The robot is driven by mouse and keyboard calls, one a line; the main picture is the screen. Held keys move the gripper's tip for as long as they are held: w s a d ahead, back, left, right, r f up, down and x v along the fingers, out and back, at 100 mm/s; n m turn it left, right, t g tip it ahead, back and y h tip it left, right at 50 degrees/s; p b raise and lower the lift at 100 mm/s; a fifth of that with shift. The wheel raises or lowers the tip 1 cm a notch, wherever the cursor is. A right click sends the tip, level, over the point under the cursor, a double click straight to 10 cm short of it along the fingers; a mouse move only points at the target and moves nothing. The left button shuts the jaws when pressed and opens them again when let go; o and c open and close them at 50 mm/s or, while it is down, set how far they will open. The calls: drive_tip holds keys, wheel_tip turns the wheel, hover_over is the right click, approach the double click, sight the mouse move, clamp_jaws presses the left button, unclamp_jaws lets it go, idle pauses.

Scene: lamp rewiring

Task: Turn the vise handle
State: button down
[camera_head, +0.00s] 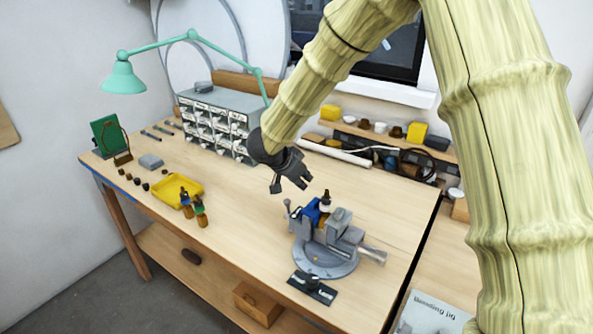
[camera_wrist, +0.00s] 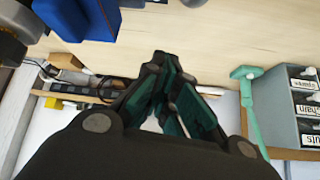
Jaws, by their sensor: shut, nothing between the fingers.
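The grey vise (camera_head: 338,238) stands on its round base near the front right of the bench. A thin bar with a small ball end, which looks like the vise handle (camera_head: 288,207), shows at its left side. A blue part (camera_head: 313,212) sits at the vise's left. In the wrist view, blue (camera_wrist: 80,15) and grey parts of the vise fill the upper left corner; the handle cannot be made out there for sure. My gripper (camera_head: 302,182) is shut and empty, above and behind the vise, apart from it. Its dark green finger pads show in the wrist view (camera_wrist: 163,68).
A small dropper bottle (camera_head: 325,201) stands by the vise. A yellow tray (camera_head: 179,190) and two small bottles (camera_head: 194,206) are to the left. A drawer cabinet (camera_head: 216,122) and green lamp (camera_head: 124,78) stand behind. The bench (camera_head: 245,235) is clear between tray and vise.

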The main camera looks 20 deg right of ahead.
drive_tip(key=a, duration=0.1)
drive_tip(key=s+a+f, duration=0.1)
drive_tip(key=a+p, duration=0.1)
drive_tip(key=shift+s+a+f, duration=0.2)
drive_tip(key=shift+s+f, duration=0.05)
drive_tip(key=shift+s, duration=0.05)
drive_tip(key=shift+a, duration=0.15)
idle(0.3)
